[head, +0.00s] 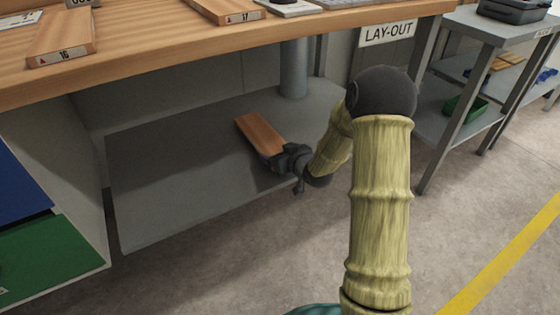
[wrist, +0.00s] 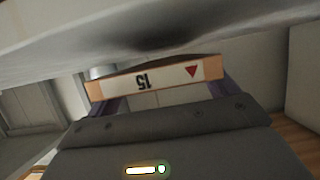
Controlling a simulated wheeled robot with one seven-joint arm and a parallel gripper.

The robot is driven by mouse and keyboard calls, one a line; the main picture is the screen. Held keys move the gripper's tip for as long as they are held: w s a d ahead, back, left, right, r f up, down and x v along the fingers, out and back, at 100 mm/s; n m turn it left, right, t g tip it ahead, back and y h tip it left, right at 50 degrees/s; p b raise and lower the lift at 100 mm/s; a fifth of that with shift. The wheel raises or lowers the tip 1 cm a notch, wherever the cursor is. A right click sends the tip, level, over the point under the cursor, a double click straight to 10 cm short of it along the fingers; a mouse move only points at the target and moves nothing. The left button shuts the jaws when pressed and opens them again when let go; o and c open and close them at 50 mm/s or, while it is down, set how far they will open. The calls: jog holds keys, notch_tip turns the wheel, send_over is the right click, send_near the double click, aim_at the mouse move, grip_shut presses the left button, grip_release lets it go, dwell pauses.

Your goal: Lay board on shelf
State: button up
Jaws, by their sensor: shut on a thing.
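A wooden board (head: 260,134) is held in my gripper (head: 286,156) over the grey shelf (head: 170,200) under the workbench. In the wrist view the board's end (wrist: 155,78) shows a white label with the number 15 and a red triangle, upside down. My gripper's fingers (wrist: 160,100) are shut on the board's sides near that end. The board's far end points away toward the back of the shelf. I cannot tell whether the board touches the shelf. The shelf surface also shows close in the wrist view (wrist: 150,38).
The wooden bench top (head: 180,55) lies above the shelf and carries boards 16 (head: 62,40) and 17 (head: 225,10). A grey post (head: 293,68) stands at the shelf's back. Blue and green drawers (head: 50,258) stand left. The shelf's left part is bare.

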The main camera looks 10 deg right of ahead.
jog(key=shift+f, duration=1)
jog(key=shift+f+b, duration=0.15)
jog(key=shift+b, duration=0.2)
jog(key=o, duration=1)
jog(key=shift+s+r, duration=0.1)
jog(key=shift+r, duration=0.1)
jog(key=p+v, duration=0.5)
jog(key=v, duration=0.6)
jog(key=shift+s, duration=0.4)
